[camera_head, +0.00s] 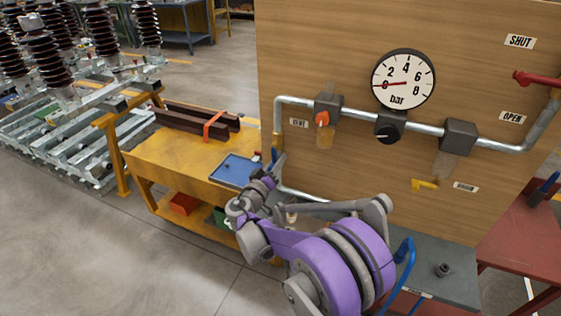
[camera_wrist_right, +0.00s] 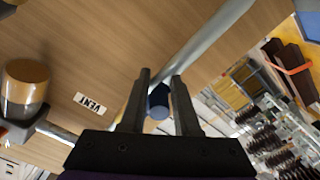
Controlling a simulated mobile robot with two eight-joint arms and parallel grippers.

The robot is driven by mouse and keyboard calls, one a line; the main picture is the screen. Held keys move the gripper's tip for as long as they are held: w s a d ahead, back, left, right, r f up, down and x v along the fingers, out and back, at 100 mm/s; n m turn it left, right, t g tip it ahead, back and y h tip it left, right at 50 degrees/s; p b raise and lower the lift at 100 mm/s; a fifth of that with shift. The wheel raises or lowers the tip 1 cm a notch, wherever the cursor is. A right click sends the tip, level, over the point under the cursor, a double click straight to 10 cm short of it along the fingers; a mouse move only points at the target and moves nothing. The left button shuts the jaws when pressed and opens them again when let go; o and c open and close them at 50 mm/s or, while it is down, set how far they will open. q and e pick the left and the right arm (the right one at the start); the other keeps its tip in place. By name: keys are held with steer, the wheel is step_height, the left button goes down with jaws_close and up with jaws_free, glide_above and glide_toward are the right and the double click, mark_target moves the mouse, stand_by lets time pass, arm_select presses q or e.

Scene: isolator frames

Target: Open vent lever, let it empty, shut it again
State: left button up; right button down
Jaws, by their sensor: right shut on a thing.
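A wooden panel (camera_head: 340,60) carries a pipe (camera_head: 290,100) with a VENT label (camera_head: 299,123) at its left; the label also shows in the right wrist view (camera_wrist_right: 90,103). A blue handle end (camera_wrist_right: 158,99), apparently the vent lever, sits beside the pipe's downward run. My right gripper (camera_head: 275,160) is shut on this blue handle; in the right wrist view its fingers (camera_wrist_right: 160,88) lie either side of it. The lever's angle is mostly hidden. The gauge (camera_head: 403,80) has its red needle pointing left, near the low end of the scale. My left gripper is not in view.
An orange knob valve (camera_head: 322,118), a black knob (camera_head: 388,132), a yellow lever (camera_head: 424,184) and a red lever (camera_head: 536,79) near the SHUT label are on the panel. A yellow cart (camera_head: 165,155) with a blue tray (camera_head: 235,170) stands left.

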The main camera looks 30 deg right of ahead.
steer(key=shift+w+a+r, duration=0.15)
steer(key=shift+w+a, duration=0.05)
steer(key=shift+w, duration=0.1)
steer(key=c, duration=0.8)
jaws_free()
steer(key=shift+o, duration=0.2)
steer(key=shift+a, duration=0.1)
steer(key=shift+s+a, duration=0.2)
steer(key=shift+s, duration=0.05)
steer(key=b+v, duration=0.1)
steer(key=v, duration=0.9)
